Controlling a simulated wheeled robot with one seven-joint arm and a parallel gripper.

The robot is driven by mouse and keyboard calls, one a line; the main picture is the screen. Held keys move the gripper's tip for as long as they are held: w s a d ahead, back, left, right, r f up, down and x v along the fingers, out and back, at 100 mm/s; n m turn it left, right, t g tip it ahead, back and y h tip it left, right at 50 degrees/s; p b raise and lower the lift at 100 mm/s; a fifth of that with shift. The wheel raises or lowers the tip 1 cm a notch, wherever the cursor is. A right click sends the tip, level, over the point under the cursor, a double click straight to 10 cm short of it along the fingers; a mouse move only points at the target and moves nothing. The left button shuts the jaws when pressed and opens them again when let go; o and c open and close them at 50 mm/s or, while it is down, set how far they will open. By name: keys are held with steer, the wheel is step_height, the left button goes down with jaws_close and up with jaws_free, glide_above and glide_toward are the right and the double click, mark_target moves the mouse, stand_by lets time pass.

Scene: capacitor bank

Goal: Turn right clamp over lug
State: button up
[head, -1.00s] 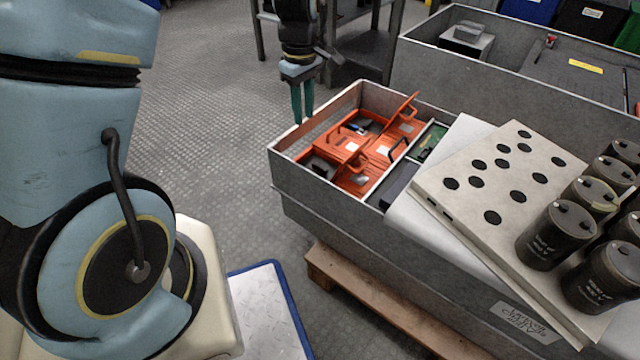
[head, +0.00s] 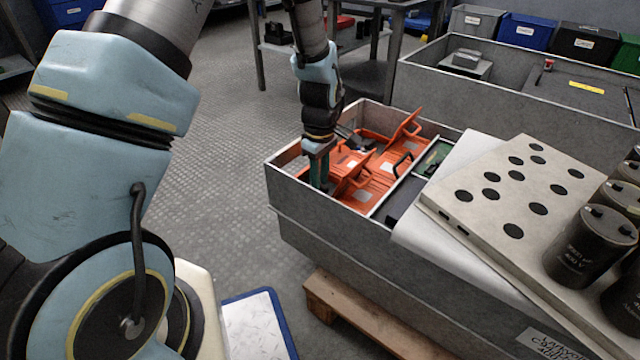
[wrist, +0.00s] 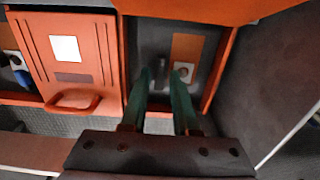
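My gripper (head: 319,182) points down into the near left part of the orange unit in the grey box. In the wrist view its two green fingers (wrist: 164,85) are apart, with a gap between them. They reach into a dark open recess (wrist: 145,35). A small grey upright part (wrist: 158,66), likely the clamp, shows between the fingertips; contact cannot be told. Beside it, a copper-coloured strip (wrist: 186,45) with a round bolt head, likely the lug, lies by the right finger. The fingers partly hide both. In the head view the gripper hides this recess.
An orange cover with a handle (wrist: 75,102) is left of the recess. A raised orange flap (head: 407,124) stands at the back of the unit. The grey box wall (head: 300,205) runs close by the gripper. A pale panel (head: 490,200) and black capacitors (head: 585,245) are at right.

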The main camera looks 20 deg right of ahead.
steer(key=shift+f, duration=0.3)
jaws_close()
stand_by(0.3)
